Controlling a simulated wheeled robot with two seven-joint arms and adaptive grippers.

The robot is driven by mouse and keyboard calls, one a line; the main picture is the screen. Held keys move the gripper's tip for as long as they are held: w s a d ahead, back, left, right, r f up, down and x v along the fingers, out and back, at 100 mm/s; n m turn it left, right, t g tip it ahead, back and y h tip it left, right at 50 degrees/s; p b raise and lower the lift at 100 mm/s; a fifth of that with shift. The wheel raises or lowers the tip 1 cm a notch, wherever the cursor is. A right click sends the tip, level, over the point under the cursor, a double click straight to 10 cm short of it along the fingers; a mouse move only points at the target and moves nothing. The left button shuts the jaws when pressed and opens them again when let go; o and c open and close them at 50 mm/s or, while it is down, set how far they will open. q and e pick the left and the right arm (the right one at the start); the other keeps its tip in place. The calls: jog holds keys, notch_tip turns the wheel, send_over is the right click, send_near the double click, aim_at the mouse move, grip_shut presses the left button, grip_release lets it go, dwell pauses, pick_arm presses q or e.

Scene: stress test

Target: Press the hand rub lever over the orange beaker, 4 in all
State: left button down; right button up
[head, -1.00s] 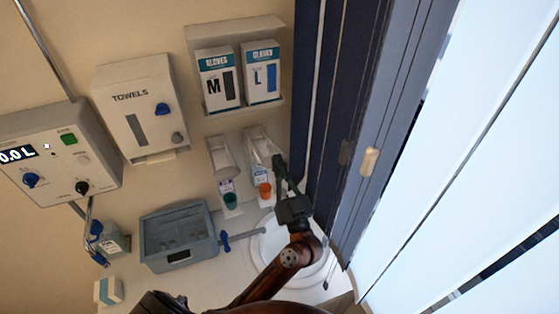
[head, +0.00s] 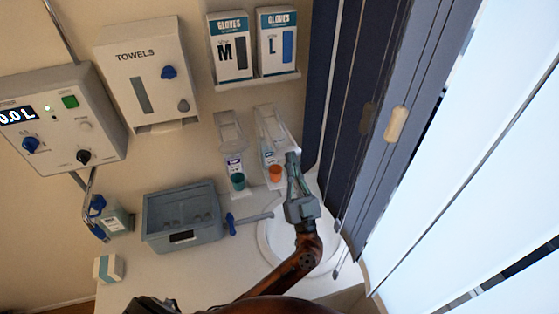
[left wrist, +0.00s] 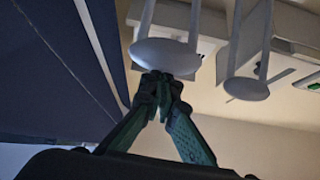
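Two white wall dispensers with long lever arms hang under the glove boxes in the head view. The left one (head: 229,128) is above the green beaker (head: 237,182); the right one (head: 267,120) is above the orange beaker (head: 275,174). My left gripper (head: 292,157) is shut and empty beside the right dispenser, just right of the orange beaker. In the left wrist view, its joined fingertips (left wrist: 160,82) are at the rim of a white oval lever pad (left wrist: 166,55); I cannot tell whether they touch. Another lever pad (left wrist: 246,89) hangs to the right. My right gripper is not in view.
A dark blue curtain or panel (head: 347,80) and a door handle (head: 397,123) stand close right of my arm. A round white basin (head: 270,245) lies beneath it. A grey bin (head: 180,215), towel dispenser (head: 145,75) and control box (head: 60,120) are further left.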

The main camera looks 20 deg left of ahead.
pick_arm(q)
jog(key=shift+f, duration=0.5)
jog(key=shift+w, duration=0.15)
jog(key=shift+r, duration=0.1)
dwell(0.8)
jog(key=v, duration=1.2)
